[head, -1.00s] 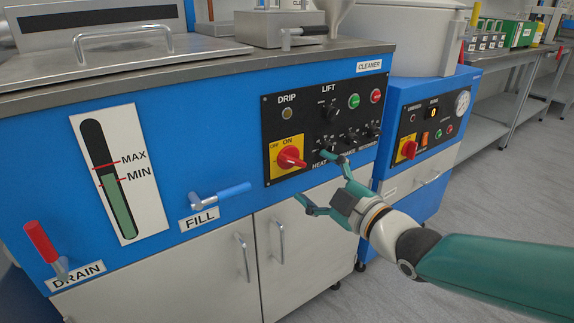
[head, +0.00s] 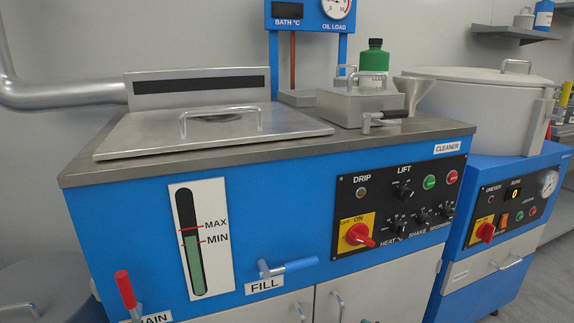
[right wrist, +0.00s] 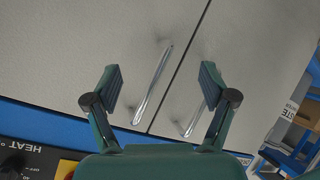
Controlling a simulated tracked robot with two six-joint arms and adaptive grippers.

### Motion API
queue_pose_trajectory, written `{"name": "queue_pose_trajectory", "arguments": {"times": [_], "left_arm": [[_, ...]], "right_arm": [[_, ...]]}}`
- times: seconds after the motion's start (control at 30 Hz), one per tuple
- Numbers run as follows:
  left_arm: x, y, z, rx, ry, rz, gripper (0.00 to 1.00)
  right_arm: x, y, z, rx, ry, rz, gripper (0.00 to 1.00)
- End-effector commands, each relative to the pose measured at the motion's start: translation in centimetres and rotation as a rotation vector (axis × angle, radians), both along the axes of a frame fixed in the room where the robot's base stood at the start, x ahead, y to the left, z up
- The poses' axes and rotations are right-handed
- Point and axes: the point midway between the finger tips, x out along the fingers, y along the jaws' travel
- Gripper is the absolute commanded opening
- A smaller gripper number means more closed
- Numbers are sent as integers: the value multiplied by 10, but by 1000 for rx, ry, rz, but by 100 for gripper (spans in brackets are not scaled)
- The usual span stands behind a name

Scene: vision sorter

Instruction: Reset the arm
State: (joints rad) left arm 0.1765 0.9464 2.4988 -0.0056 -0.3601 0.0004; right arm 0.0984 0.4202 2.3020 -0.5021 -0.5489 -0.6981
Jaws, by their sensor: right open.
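My right gripper (right wrist: 160,75) is open and empty in the right wrist view. Its two dark-padded fingers stand apart in front of the grey cabinet doors (right wrist: 90,40) and their two metal handles (right wrist: 153,85). I cannot tell its exact distance from the doors. My left gripper is in neither view.
The blue cleaner (head: 140,195) fills the head view, with its red main switch (head: 360,235), blue fill lever (head: 290,267) and red drain lever (head: 125,288). A lidded metal bath (head: 215,128) and a green bottle (head: 374,60) stand on top. A second blue unit (head: 530,178) is at right.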

Motion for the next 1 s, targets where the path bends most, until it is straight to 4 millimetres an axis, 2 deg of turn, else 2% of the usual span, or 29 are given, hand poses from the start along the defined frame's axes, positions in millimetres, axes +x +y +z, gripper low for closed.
{"name": "queue_pose_trajectory", "arguments": {"times": [0.03, 0.1, 0.2, 0.3, 0.5, 0.6, 0.67, 0.73, 1.0], "left_arm": [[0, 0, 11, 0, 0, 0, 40], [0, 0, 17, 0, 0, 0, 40], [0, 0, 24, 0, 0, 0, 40], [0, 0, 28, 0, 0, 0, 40], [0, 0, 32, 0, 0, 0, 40], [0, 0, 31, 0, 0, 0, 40], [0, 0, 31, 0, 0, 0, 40], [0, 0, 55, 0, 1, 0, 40], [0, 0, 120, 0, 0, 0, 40]], "right_arm": [[-17, 7, -37, 42, 131, -24, 83], [-44, 14, -83, 99, 298, -75, 83], [-88, 23, -136, 175, 525, -168, 83], [-132, 31, -174, 238, 723, -272, 83], [-214, 41, -218, 333, 1059, -527, 83], [-240, 39, -222, 406, 1183, -742, 83], [-243, 37, -222, 452, 1222, -845, 83], [-242, 38, -198, 462, 1223, -858, 83], [-241, 38, -132, 460, 1219, -852, 83]]}}
